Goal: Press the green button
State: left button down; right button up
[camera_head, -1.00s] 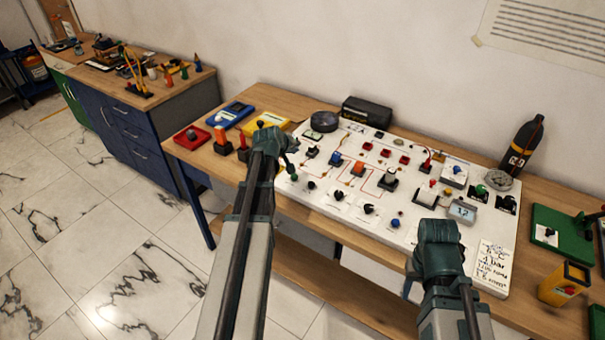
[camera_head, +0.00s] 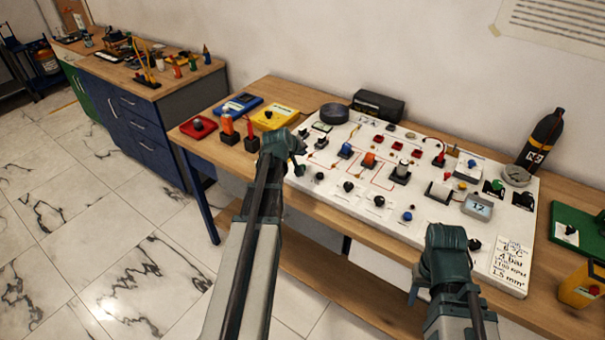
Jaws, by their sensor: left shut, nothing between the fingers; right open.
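The white gauge panel (camera_head: 330,196) lies on the wooden bench with many small buttons, knobs and switches. A small green button (camera_head: 299,170) shows at the panel's left edge, just below my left gripper. Another green control (camera_head: 497,185) sits on a black base at the panel's right. My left gripper (camera_head: 299,147) is shut and empty over the panel's left end; I cannot tell whether it touches anything. My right gripper (camera_head: 446,243) is open at the panel's front right edge, its fingers mostly hidden behind its own body.
Red, blue and yellow boxes (camera_head: 275,117) stand left of the panel, with an orange and a red piece. A black bottle (camera_head: 541,139) and a round gauge (camera_head: 516,175) are at the back right. A yellow device (camera_head: 581,286) and a green board (camera_head: 574,226) are at the right.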

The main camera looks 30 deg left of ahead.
pick_arm(q)
jog(key=shift+f+b, duration=1)
jog(key=shift+f, duration=0.55)
pick_arm(e)
jog(key=shift+f, duration=1.55)
pick_arm(q)
jog(key=shift+f+b, duration=0.4)
pick_arm(e)
jog(key=shift+f, duration=0.4)
pick_arm(q)
jog(key=shift+f+b, duration=0.5)
pick_arm(e)
jog(key=shift+f, duration=0.5)
pick_arm(q)
jog(key=shift+r, duration=0.15)
pick_arm(e)
jog(key=shift+r, duration=0.15)
pick_arm(q)
jog(key=shift+r+p, duration=0.8)
jog(key=shift+p, duration=0.15)
pick_arm(e)
jog(key=shift+r, duration=0.8)
pick_arm(q)
jog(key=shift+r, duration=0.1)
pick_arm(e)
jog(key=shift+r, duration=0.1)
